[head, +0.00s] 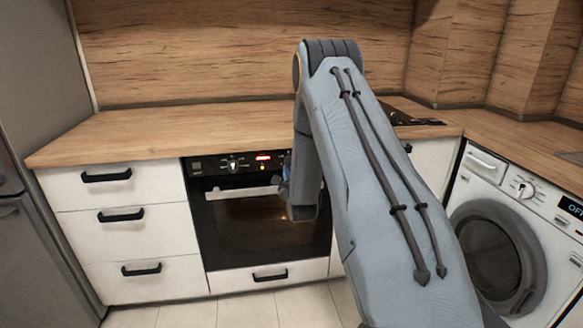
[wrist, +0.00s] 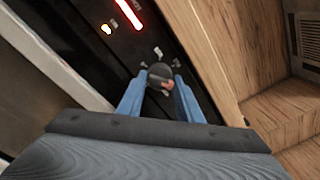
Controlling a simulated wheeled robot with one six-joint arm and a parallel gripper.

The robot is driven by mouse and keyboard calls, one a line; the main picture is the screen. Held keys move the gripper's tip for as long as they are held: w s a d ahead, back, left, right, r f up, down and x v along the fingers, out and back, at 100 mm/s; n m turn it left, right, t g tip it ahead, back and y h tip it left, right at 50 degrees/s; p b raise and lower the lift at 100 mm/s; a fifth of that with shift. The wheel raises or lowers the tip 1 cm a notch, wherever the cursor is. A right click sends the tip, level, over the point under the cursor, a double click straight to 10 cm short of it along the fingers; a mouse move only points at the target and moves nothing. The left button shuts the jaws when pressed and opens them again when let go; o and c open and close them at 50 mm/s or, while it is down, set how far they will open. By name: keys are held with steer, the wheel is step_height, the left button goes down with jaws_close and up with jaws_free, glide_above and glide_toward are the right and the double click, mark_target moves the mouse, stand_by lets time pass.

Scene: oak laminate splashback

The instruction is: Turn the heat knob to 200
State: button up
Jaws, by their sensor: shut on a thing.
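The oven (head: 262,222) has a black control panel with a lit red display (head: 263,157) and an orange light below it. In the wrist view my gripper (wrist: 160,82) has its two blue fingers shut on a round dark knob, the heat knob (wrist: 158,72). A reddish spot shows on the knob's lower edge. Small pale marks surround the knob; I cannot read its setting. The red display (wrist: 129,13) also shows at the top of the wrist view. In the head view my arm hides the held knob. Another knob (head: 233,166) sits left of the display.
The wooden worktop (head: 190,125) lies above the oven. The oven handle (head: 240,193) runs below the panel. White drawers (head: 125,190) stand at the left, and a washing machine (head: 510,230) stands at the right. A dark hob (head: 410,112) shows behind my arm.

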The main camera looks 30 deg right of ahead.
steer(key=shift+f, duration=0.15)
steer(key=o, duration=1)
steer(key=shift+s, duration=0.1)
steer(key=v, duration=0.7)
steer(key=shift+s+a+b, duration=0.2)
steer(key=shift+s+b, duration=0.1)
